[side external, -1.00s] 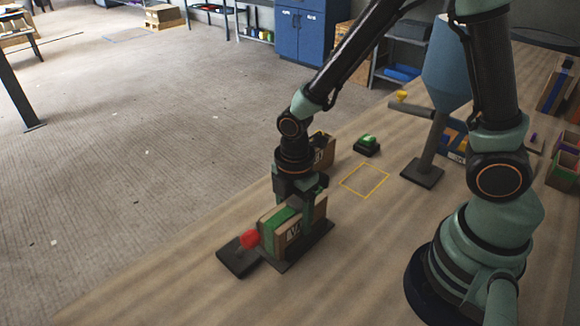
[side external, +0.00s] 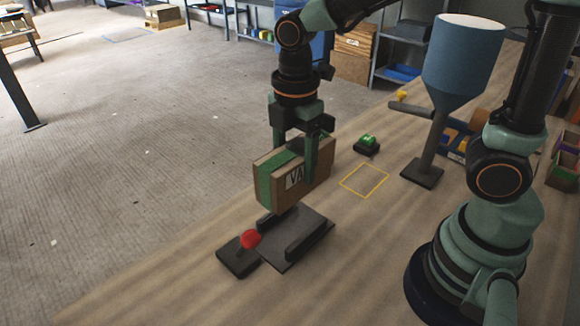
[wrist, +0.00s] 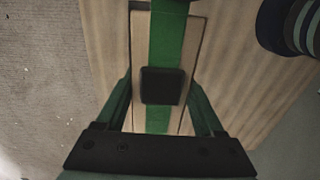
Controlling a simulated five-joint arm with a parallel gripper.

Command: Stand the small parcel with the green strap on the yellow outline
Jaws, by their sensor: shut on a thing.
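The dark holder (side external: 313,237) stands empty beneath the parcel, beside a red-knobbed device (side external: 250,239). A green-topped device (side external: 367,145) stands behind the outline. A blue funnel (side external: 458,75) on a stand is to its right. The table's left edge runs close by.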

